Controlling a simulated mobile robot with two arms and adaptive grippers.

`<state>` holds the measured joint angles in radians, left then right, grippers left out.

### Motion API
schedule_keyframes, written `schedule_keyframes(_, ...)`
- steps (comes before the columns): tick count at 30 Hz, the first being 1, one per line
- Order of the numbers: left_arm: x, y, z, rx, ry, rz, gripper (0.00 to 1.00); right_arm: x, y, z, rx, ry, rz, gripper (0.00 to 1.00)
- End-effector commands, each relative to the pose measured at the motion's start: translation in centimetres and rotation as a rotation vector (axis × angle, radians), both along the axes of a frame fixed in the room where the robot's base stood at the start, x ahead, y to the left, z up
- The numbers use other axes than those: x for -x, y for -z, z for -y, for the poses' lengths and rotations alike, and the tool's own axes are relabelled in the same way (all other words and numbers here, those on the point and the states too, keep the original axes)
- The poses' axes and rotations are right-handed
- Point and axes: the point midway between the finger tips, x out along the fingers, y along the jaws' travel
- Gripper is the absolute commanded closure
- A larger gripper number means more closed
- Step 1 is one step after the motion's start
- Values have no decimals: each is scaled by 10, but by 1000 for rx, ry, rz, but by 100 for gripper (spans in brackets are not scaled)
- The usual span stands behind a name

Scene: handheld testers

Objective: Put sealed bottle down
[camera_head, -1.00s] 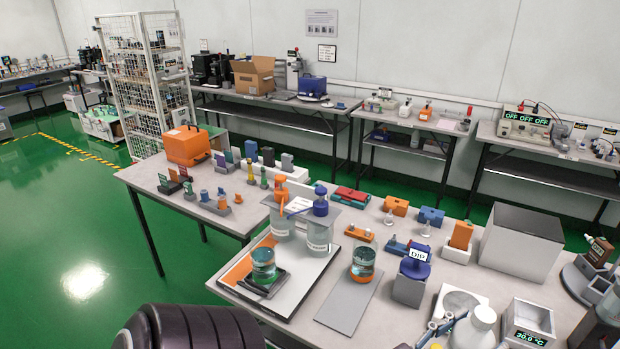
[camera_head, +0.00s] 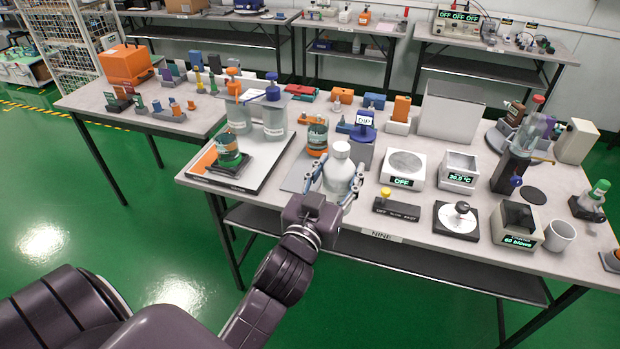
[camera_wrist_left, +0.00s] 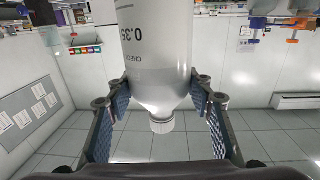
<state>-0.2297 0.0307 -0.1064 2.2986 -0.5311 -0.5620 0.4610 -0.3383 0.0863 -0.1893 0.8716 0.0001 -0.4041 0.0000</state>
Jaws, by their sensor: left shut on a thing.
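The sealed bottle (camera_head: 340,172) is whitish, with a white cap, and looks upright in the head view. My left gripper (camera_head: 342,186) is shut around it at the front edge of the workbench (camera_head: 270,205). My right gripper is not in view.
Left of the bottle are a grey mat (camera_head: 298,176) and a beaker with an orange band (camera_head: 317,138). Behind it is a blue "DIP" holder (camera_head: 364,128). To its right are a round-topped device reading "OFF" (camera_head: 403,168) and a yellow-knobbed box (camera_head: 385,203).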

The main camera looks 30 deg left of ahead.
Motion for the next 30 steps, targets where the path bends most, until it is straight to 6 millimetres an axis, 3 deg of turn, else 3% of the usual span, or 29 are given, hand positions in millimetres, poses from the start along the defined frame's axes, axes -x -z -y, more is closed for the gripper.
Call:
schedule_keyframes(1,-16,6,-11,1,-32,16,92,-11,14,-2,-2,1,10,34)
schedule_keyframes(6,-60,3,-47,3,-143,14,92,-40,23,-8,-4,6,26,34)
schedule_keyframes(15,-116,-25,-114,3,-346,13,92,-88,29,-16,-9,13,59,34)
schedule_keyframes(22,-134,-59,-159,2,-476,11,92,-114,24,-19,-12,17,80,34)
schedule_keyframes(30,-136,-81,-181,0,-540,5,92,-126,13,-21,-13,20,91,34)
